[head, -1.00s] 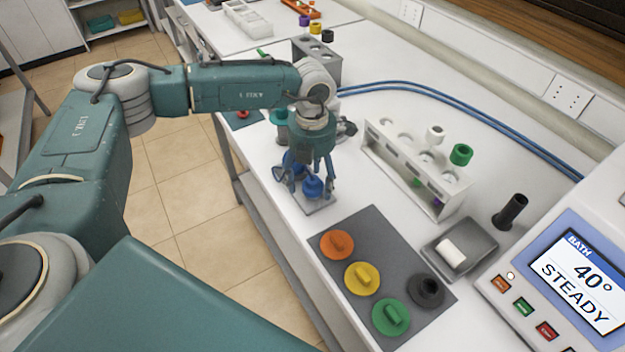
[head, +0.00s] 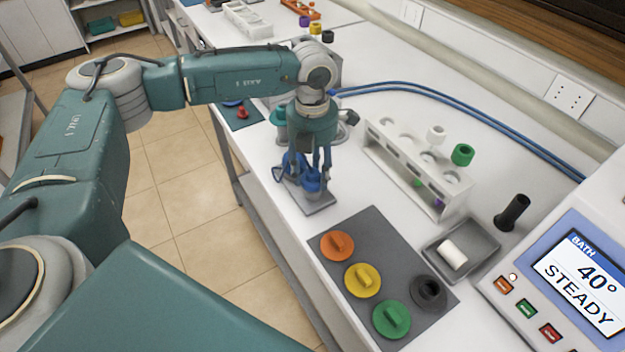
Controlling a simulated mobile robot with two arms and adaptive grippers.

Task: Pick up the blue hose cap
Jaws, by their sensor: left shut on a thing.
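The blue hose cap (head: 312,186) is at a small grey plate (head: 322,207) near the front edge of the bench. My left gripper (head: 310,176) points straight down over it, with its fingers around the cap and shut on it. My right gripper is not in view.
A grey mat (head: 378,246) holds orange, yellow, green and dark caps. A white tube rack (head: 415,168), a grey tray (head: 462,262) and a black cylinder (head: 511,212) stand to the right. Blue hoses (head: 450,110) run along the back. The bath display (head: 585,285) is at far right.

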